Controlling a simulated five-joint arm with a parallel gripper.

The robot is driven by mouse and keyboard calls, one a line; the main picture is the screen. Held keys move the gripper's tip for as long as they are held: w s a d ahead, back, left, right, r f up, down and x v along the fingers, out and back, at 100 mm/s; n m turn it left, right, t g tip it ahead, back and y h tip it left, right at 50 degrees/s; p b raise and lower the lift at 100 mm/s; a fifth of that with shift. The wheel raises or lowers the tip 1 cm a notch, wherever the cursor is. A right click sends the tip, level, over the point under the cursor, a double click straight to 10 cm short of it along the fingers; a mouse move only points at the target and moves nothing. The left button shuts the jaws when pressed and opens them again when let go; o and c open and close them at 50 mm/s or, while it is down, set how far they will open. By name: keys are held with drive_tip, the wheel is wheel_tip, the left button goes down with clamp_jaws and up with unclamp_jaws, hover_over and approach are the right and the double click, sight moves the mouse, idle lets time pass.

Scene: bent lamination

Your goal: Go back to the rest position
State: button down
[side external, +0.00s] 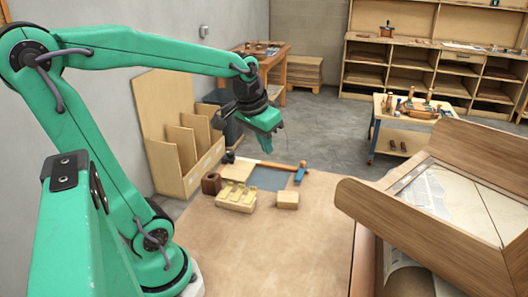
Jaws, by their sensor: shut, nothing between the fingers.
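My gripper (266,146) hangs at the end of my outstretched green arm, pointing down above the far part of the work table (290,240). It is shut and holds nothing. It is in the air, apart from the objects under it. Its fingertips are small in this view.
Under and near the gripper are a wooden block with slots (236,200), a small wooden block (288,200), a dark brown pot-like object (211,183) and a blue-headed mallet (300,173). The table's front middle is clear.

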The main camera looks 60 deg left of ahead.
drive_tip(key=s+d+m+t+h, duration=0.1)
drive_tip(key=s+d+m+t, duration=0.1)
drive_tip(key=s+d, duration=0.5)
drive_tip(key=shift+s+d+m, duration=0.3)
drive_tip(key=shift+d+m, duration=0.2)
drive_tip(key=shift+d, duration=0.45)
